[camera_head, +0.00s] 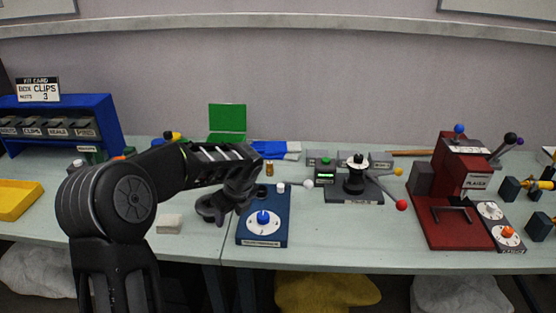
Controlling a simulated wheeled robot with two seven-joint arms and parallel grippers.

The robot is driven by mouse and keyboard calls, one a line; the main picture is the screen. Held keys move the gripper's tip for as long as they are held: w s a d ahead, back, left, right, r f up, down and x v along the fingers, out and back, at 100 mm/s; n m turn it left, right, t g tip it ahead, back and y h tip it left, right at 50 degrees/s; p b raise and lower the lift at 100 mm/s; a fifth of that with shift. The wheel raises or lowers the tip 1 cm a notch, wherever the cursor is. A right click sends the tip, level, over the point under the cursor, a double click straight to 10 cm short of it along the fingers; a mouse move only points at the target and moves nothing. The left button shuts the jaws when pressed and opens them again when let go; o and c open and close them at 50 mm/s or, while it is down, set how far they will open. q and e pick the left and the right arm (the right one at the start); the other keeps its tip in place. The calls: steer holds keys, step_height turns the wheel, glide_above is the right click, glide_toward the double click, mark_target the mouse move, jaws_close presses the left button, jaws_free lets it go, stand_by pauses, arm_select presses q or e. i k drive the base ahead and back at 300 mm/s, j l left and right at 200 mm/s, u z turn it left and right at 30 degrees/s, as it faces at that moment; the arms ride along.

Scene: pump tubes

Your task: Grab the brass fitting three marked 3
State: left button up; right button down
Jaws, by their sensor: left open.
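My left arm comes in from the left, and my left gripper (226,206) hangs over the table at the left edge of the blue dial device (263,227). The gripper is open, and I see nothing between its fingers. A small brass-coloured upright piece (269,170) stands just behind the blue device, to the right of and beyond the gripper. It may be a brass fitting, but no number can be read on it. The arm hides part of the table behind it. My right gripper is not in view.
A blue rack (105,115) of labelled bins and a yellow tray (16,199) are at the left. A green open case (227,121) stands behind the arm. A black device with coloured knobs (355,180) is right of centre. A red machine (457,190) stands farther right.

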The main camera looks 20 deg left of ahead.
mark_target(269, 163)
steer(key=i, duration=1.05)
